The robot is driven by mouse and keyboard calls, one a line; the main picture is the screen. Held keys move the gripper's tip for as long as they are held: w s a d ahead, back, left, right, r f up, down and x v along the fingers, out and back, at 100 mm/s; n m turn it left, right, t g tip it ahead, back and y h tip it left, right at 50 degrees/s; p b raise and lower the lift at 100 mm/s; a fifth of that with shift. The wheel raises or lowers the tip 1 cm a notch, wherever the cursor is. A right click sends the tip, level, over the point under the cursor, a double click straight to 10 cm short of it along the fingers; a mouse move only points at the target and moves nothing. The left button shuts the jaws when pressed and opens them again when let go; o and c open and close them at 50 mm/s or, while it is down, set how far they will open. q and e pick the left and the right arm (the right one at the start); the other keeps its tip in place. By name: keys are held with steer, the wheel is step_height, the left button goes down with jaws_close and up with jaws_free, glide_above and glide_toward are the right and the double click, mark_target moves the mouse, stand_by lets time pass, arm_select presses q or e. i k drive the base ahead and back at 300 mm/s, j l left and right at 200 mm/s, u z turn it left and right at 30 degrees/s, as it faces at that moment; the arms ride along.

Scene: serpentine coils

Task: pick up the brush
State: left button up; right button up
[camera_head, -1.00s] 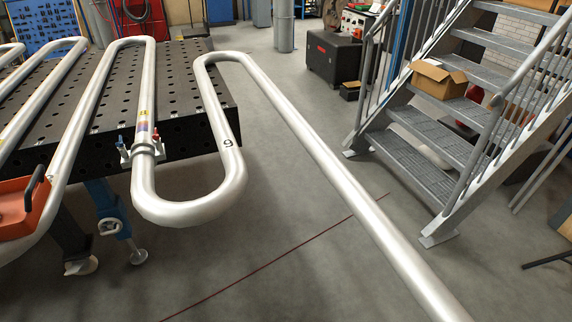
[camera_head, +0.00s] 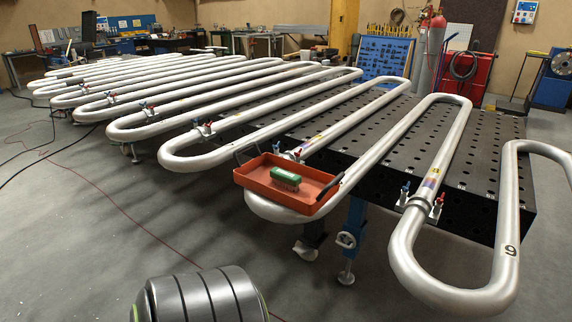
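The brush (camera_head: 285,178) looks like a small green block with a paler lower side. It lies in an orange tray (camera_head: 248,183) with dark handles at its ends. The tray rests on the near bends of the silver serpentine pipe (camera_head: 283,211), at the near edge of the table. Neither of my grippers is in view.
The long coil of silver pipe (camera_head: 188,139) lies across a black perforated table (camera_head: 478,150). Red and blue clamps (camera_head: 413,201) hold it. Pipe bends stick out over the near edge. The grey floor (camera_head: 75,225) in front is open, with thin cables lying on it.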

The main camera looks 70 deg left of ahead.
mark_target(281, 177)
steer(key=u, duration=2.1)
